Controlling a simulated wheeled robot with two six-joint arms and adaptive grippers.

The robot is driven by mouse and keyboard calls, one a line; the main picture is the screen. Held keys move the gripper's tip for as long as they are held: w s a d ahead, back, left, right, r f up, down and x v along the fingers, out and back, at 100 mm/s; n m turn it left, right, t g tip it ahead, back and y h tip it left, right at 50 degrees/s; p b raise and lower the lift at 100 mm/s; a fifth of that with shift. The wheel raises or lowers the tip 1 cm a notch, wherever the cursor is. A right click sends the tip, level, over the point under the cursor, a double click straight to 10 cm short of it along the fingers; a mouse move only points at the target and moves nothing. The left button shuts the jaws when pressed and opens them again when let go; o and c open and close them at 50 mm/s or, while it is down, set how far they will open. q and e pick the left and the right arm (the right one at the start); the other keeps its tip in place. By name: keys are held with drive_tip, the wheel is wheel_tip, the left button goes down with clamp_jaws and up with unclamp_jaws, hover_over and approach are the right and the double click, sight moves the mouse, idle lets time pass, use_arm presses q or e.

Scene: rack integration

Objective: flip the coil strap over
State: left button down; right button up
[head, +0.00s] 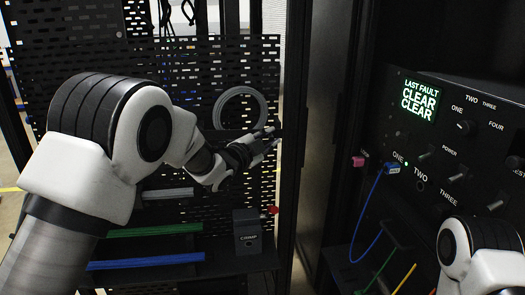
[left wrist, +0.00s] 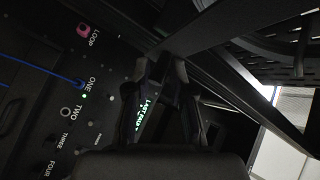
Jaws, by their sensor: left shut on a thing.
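A grey coil (head: 240,91) hangs as a ring on the black perforated panel. My left gripper (head: 268,141) is in front of the panel, just below and right of the coil. In the left wrist view the two fingers (left wrist: 161,72) are close together with a small dark piece between the tips. I take this piece to be the coil strap, but its outline and which side faces out are too dark to tell. My right gripper is not in view; only part of my right arm shows at the lower right in the head view.
A dark rack post (head: 292,130) stands just right of my left gripper. The control panel (head: 450,150) with knobs and a lit screen (head: 422,99) is further right, with a blue cable (head: 372,215). A small black box (head: 247,238) sits on the shelf below.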

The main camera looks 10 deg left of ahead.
use_arm(q)
drive_tip(key=shift+w+d+f, duration=0.1)
drive_tip(key=shift+w+d, duration=0.05)
drive_tip(key=shift+w, duration=0.45)
drive_tip(key=shift+w+d, duration=0.1)
drive_tip(key=shift+w, duration=0.5)
drive_tip(key=c, duration=1.3)
unclamp_jaws()
drive_tip(key=shift+c, duration=0.2)
drive_tip(key=shift+o, duration=0.8)
drive_tip(key=shift+w+d, duration=0.1)
